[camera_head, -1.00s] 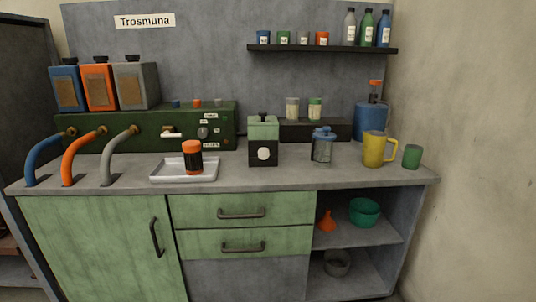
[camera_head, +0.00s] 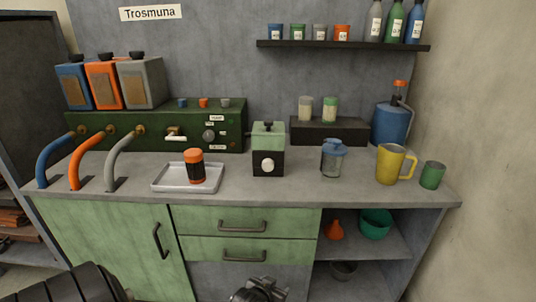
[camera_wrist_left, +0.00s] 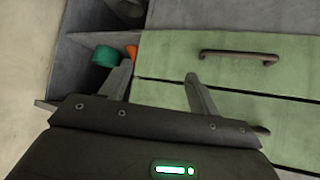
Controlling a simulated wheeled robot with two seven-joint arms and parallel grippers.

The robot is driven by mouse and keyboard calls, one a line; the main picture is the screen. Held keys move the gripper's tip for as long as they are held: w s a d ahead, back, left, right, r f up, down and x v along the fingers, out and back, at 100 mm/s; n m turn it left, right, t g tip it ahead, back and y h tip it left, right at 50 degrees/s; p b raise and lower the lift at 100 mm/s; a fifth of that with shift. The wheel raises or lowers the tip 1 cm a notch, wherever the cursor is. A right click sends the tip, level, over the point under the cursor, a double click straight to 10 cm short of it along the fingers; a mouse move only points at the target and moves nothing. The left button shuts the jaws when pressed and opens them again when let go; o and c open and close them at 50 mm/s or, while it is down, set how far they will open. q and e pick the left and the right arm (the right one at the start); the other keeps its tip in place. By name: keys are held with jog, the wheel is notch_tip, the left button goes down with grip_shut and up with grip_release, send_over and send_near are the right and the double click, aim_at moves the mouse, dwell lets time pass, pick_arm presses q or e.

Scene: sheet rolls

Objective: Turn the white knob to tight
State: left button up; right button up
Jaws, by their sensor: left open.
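A round white knob (camera_head: 267,166) is on the black lower front of a small green-topped box (camera_head: 268,145) at the middle of the counter. Labels (camera_head: 217,118) on that machine, by a grey dial, are too small to read surely. My left gripper (camera_head: 258,290) is at the bottom edge of the head view, below and in front of the counter, far from the knob. In the left wrist view its two fingers (camera_wrist_left: 160,78) are apart and empty, before the drawers. My right gripper is not in view.
A white tray (camera_head: 160,185) with an orange-and-black jar (camera_head: 195,166) stands left of the box. A blue-lidded jar (camera_head: 333,158), a yellow mug (camera_head: 390,165) and a green cup (camera_head: 432,175) stand to its right. Drawer handles (camera_head: 242,226) protrude below the counter edge.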

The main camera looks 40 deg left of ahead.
pick_arm(q)
jog(key=w+a+r+n+t+y+p, duration=0.25)
jog(key=w+a+r+p, duration=0.35)
jog(key=r, duration=0.5)
jog(key=n+t+y+p, duration=0.2)
jog(key=n+y+p, duration=0.15)
jog(key=y, duration=0.25)
send_near(268, 167)
jog(key=shift+m, duration=0.6)
jog(key=x, duration=0.9)
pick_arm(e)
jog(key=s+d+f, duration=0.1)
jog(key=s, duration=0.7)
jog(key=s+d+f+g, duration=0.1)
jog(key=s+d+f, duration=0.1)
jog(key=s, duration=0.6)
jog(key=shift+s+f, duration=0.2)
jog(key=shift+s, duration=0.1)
pick_arm(q)
jog(key=shift+c, duration=0.3)
jog(key=c, duration=0.9)
